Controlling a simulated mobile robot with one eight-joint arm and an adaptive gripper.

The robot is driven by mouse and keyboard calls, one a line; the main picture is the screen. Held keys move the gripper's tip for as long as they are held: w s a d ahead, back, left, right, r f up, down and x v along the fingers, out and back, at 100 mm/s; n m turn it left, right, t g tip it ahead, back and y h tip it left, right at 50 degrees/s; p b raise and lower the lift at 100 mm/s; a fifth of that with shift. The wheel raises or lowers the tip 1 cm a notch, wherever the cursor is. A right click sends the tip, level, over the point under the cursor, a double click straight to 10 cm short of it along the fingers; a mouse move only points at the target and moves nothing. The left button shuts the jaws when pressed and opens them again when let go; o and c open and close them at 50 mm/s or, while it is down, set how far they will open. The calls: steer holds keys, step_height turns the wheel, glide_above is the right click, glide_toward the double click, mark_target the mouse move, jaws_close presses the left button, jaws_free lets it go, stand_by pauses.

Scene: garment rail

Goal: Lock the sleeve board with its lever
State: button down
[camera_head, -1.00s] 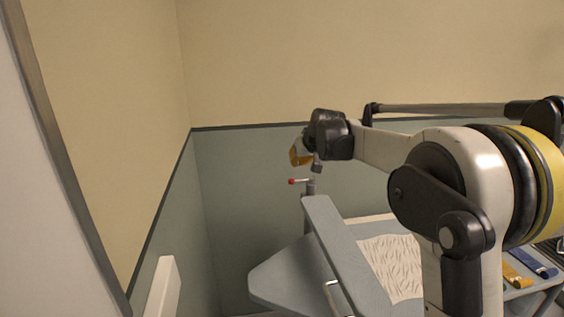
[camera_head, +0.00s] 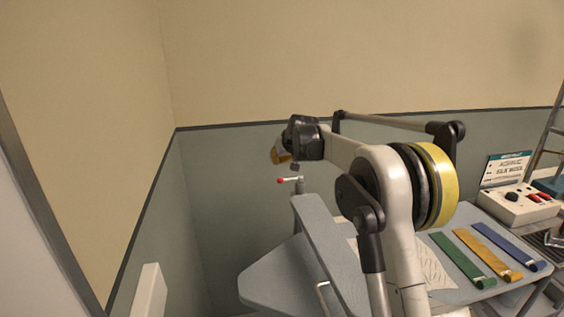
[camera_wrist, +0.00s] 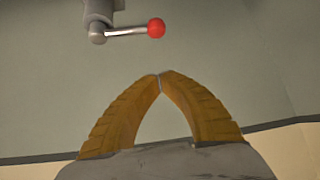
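The lever (camera_head: 290,179) is a short metal rod with a red ball at its end, on a grey post behind the sleeve board (camera_head: 327,246). The sleeve board is a narrow grey-blue padded board above a wider board. In the wrist view the lever (camera_wrist: 130,31) shows at the top, its red ball pointing right. My gripper (camera_wrist: 161,76) has yellow-brown fingers whose tips meet, with nothing between them. It is apart from the lever. In the head view my gripper (camera_head: 279,153) is just above the red ball, partly hidden by my wrist.
Walls stand behind and to the left. A white post (camera_head: 148,292) rises at lower left.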

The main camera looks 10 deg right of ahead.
mark_target(290, 179)
steer(key=shift+f+b, duration=1.2)
steer(key=shift+f, duration=1.25)
